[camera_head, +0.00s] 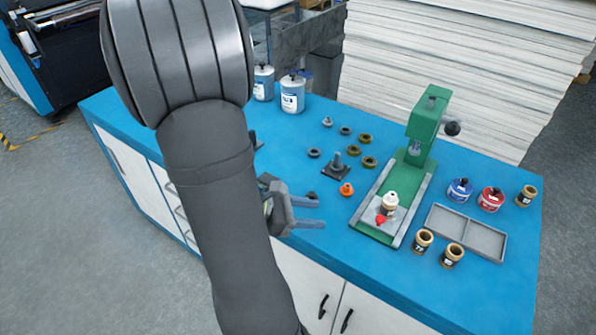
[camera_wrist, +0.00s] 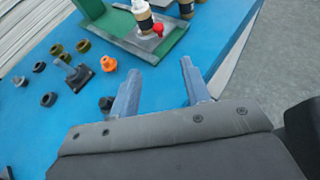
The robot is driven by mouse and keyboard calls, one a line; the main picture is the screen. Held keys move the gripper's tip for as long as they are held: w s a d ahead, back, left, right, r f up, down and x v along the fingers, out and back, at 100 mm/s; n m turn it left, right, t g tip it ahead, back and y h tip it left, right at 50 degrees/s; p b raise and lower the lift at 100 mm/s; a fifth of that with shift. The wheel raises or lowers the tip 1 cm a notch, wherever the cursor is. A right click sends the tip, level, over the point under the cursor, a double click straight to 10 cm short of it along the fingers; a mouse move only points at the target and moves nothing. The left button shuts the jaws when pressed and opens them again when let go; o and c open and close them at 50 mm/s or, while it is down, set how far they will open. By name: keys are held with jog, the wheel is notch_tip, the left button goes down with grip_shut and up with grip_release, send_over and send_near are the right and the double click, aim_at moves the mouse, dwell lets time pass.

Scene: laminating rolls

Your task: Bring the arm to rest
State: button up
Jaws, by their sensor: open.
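My gripper (camera_head: 308,211) is at the front edge of the blue workbench, to the left of the green press. Its two fingers are apart with nothing between them. In the wrist view the fingers of my gripper (camera_wrist: 158,82) stand over bare blue benchtop near the edge. My arm crosses the left of the head view and hides part of the bench.
A green press (camera_head: 424,130) stands on the blue bench (camera_head: 300,245) with a white bottle (camera_head: 390,203) on its base. An orange part (camera_head: 346,189) and a dark post on a plate (camera_head: 339,168) are near my gripper. A grey tray (camera_head: 466,233) and several jars lie right.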

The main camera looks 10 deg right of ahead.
aim_at(377, 220)
jog(key=x, duration=1.7)
jog(key=shift+r, duration=0.1)
jog(key=shift+a, duration=0.1)
jog(key=v, duration=1.4)
dwell(0.6)
jog(key=shift+x, duration=7.4)
